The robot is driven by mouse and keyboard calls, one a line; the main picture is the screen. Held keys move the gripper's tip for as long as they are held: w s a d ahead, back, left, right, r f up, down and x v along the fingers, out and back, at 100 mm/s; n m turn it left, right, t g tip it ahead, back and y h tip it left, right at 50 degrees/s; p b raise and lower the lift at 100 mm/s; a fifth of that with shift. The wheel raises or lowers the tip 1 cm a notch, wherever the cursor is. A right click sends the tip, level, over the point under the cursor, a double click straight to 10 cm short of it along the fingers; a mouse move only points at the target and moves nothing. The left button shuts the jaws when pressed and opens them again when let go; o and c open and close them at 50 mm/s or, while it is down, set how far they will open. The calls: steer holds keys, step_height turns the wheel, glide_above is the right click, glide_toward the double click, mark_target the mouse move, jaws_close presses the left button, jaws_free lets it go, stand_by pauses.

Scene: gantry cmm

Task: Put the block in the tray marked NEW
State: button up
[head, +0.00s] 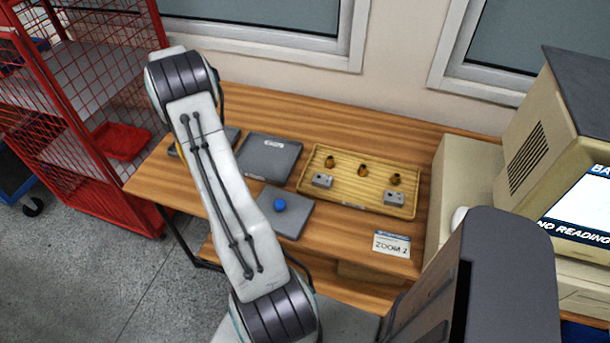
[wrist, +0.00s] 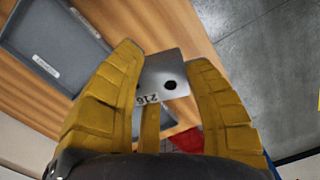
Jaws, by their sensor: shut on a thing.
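In the wrist view my gripper (wrist: 168,78) is shut on a grey metal block (wrist: 160,72) with a dark round hole and the digits "216" on it. The block is between the yellow fingers, over the wooden table's edge area. In the head view my arm hides the gripper and block. A grey tray (head: 262,166) with a small white label lies on the table right of my arm. Another grey tray (head: 232,134) is mostly hidden behind the arm. A grey tray with a white label also shows in the wrist view (wrist: 62,42). I cannot read either label.
A yellow tray (head: 345,192) holds two metal blocks and several brass pieces. A grey plate (head: 292,222) bears a blue ball (head: 280,205). A "ZOOM 2" card (head: 392,244) lies in front. A red mesh cage (head: 85,110) stands left, a "NO READING" monitor (head: 580,215) right.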

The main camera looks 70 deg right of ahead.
steer(key=s+d+f+m+b, duration=0.1)
steer(key=s+d+m+b, duration=0.2)
steer(key=s+d, duration=1.75)
steer(key=s+d+f+b, duration=0.1)
steer(key=s+d, duration=0.1)
steer(key=s, duration=0.5)
steer(key=s+d+f+b, duration=0.1)
steer(key=s+b, duration=0.1)
steer(key=s, duration=0.6)
steer(key=shift+d+m+b, duration=0.3)
steer(key=shift+d+m, duration=0.1)
steer(key=shift+m, duration=0.5)
steer(key=s+b, duration=0.1)
steer(key=s, duration=0.3)
steer(key=s+f+b, duration=0.1)
steer(key=s, duration=0.4)
steer(key=s+f+b, duration=0.1)
steer(key=s, duration=0.4)
steer(key=shift+s+f, duration=0.1)
steer(key=b, duration=0.1)
glide_above(356, 193)
step_height(356, 193, down, 7)
steer(key=shift+d, duration=0.15)
steer(key=shift+f+p, duration=1)
steer(key=shift+f, duration=1.05)
steer(key=shift+f, duration=0.1)
steer(key=o, duration=1.2)
